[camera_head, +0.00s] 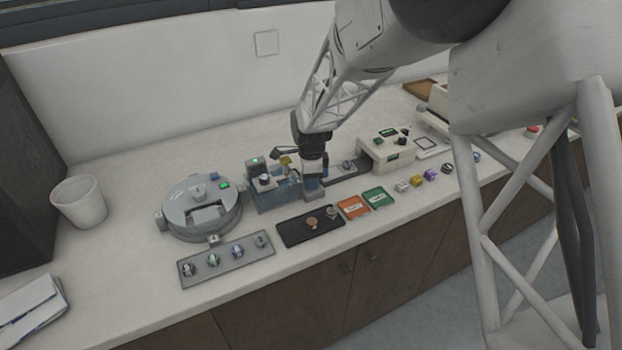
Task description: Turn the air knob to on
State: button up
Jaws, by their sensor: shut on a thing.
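My gripper (313,182) points down at the right end of a small blue-grey machine (275,196), in the middle of the bench. Its jaws are shut on a small part there, apparently the air knob. The jaws cover this part, so its turn position cannot be read. The machine carries a dark block with a lit green patch (255,162), a dark-rimmed round knob (264,180) and a yellowish piece (285,161) on top.
A round lidded machine (178,214) stands to the left, with a grey tray (226,262) of several round pieces before it. A black mat (292,235), an orange card (353,207) and a green card (378,197) lie in front. A beige box (387,153) stands right.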

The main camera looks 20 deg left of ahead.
jog(key=shift+m, duration=0.5)
jog(key=o, duration=0.9)
jog(key=shift+o, duration=0.2)
jog(key=shift+r, duration=0.15)
jog(key=shift+r, duration=3.75)
